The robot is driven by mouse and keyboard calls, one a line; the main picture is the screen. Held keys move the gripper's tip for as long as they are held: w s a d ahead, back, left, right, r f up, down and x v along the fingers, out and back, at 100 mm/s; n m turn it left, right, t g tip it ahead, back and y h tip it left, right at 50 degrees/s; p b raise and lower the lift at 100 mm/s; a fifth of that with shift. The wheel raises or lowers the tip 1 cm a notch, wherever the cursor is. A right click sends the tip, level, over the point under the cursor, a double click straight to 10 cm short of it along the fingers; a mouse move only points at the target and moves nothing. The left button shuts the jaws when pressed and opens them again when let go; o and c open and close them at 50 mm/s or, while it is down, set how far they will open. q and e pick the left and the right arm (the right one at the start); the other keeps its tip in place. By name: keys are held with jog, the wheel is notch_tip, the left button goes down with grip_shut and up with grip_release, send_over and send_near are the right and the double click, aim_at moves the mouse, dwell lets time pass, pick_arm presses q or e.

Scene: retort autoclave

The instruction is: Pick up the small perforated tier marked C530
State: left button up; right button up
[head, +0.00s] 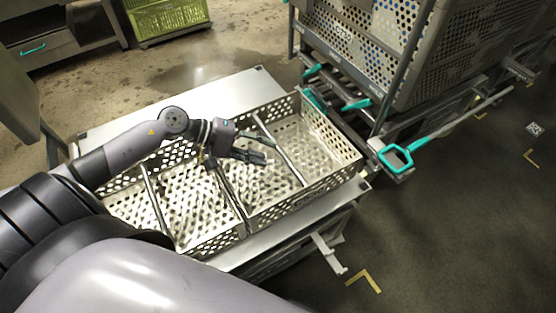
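Two shallow perforated metal tiers sit side by side on a metal table. The right tier (308,193) and the left tier (215,243) both have holed walls and floors with crossbars. I cannot read a C530 mark on either. My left gripper (267,160) is over the right tier, near its left part, with its fingers pointing right. I cannot tell whether it touches the tier, or whether its fingers are open or shut. My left forearm hides part of the left tier. My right gripper is not in view.
The metal table (180,98) has a bare strip behind the tiers. A large perforated grey crate (430,65) stands on a frame at the upper right, with a teal handle (398,154) beside the table. A green crate (168,18) is at the back.

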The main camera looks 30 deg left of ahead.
aim_at(281, 153)
pick_arm(q)
jog(key=x, duration=0.7)
jog(key=shift+w+a+f, duration=0.15)
jog(key=shift+w+a, duration=0.05)
jog(key=shift+w, duration=0.1)
grip_shut()
dwell(0.8)
